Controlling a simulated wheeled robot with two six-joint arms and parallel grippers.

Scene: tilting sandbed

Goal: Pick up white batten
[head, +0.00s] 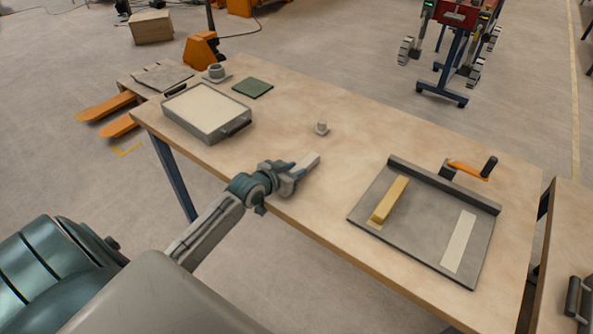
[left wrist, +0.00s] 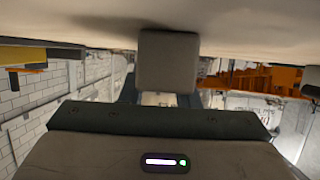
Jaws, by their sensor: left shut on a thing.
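My left gripper (head: 291,174) is over the front part of the wooden table (head: 340,217). It is shut on the white batten (head: 307,162), a pale bar that sticks out past the fingers toward the back right. In the left wrist view a grey block fills the upper middle; I cannot tell whether it is the batten's end or part of the gripper. The gap between batten and tabletop is hard to judge. My right gripper is not in view.
A grey board (head: 424,226) with a raised back edge carries a yellow batten (head: 391,199) and a flat white strip (head: 459,241). The table's middle is mostly clear.

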